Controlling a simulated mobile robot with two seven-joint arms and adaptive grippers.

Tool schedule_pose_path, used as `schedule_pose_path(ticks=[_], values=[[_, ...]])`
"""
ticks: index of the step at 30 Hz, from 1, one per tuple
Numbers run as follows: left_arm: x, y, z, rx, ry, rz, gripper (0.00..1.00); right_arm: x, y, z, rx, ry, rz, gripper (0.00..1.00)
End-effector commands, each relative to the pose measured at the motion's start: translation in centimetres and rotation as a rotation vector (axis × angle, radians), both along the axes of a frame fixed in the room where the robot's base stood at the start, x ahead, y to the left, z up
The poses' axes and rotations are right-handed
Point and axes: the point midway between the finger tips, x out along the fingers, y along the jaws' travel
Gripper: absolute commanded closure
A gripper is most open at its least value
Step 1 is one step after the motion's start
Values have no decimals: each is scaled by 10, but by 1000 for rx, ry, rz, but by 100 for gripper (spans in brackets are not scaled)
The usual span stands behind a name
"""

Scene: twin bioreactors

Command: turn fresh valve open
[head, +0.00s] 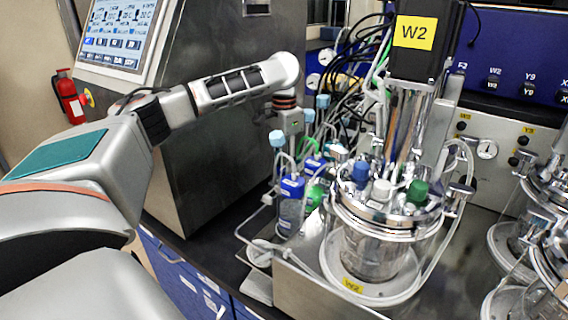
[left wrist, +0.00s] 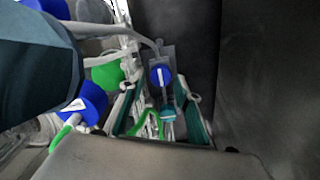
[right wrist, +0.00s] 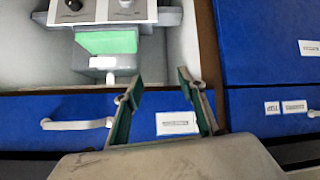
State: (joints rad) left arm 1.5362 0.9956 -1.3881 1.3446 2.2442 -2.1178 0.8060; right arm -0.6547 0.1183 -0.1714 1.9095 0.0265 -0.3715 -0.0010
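A blue round knob with a white line (left wrist: 160,75) sits on a grey plate in the left wrist view and looks like the valve; I cannot read a label. My left gripper (left wrist: 160,101) is open, with one green-padded finger on each side below the knob in the picture. I cannot tell whether it touches anything. In the head view my left gripper (head: 290,125) points down above the blue-capped bottles (head: 292,187), and the knob cannot be made out there. My right gripper (right wrist: 158,90) is open and empty, facing the blue drawers (right wrist: 60,120).
The W2 bioreactor vessel (head: 375,250) stands right of my left gripper, with tubes and cables behind. A dark metal cabinet (head: 225,130) stands close on the left. Blue and green caps (left wrist: 107,73) crowd the left side of the left wrist view.

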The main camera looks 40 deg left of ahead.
Motion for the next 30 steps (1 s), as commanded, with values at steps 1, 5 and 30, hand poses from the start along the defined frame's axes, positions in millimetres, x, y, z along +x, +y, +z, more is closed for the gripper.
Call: schedule_pose_path(ticks=[1,5,30], values=[[0,0,0,0,0,0,62,0,-1,0,-2,0,2,60],[0,0,0,0,1,-1,62,0,-2,0,-7,0,5,60],[0,0,106,2,-1,-1,62,0,0,0,-1,0,1,60]])
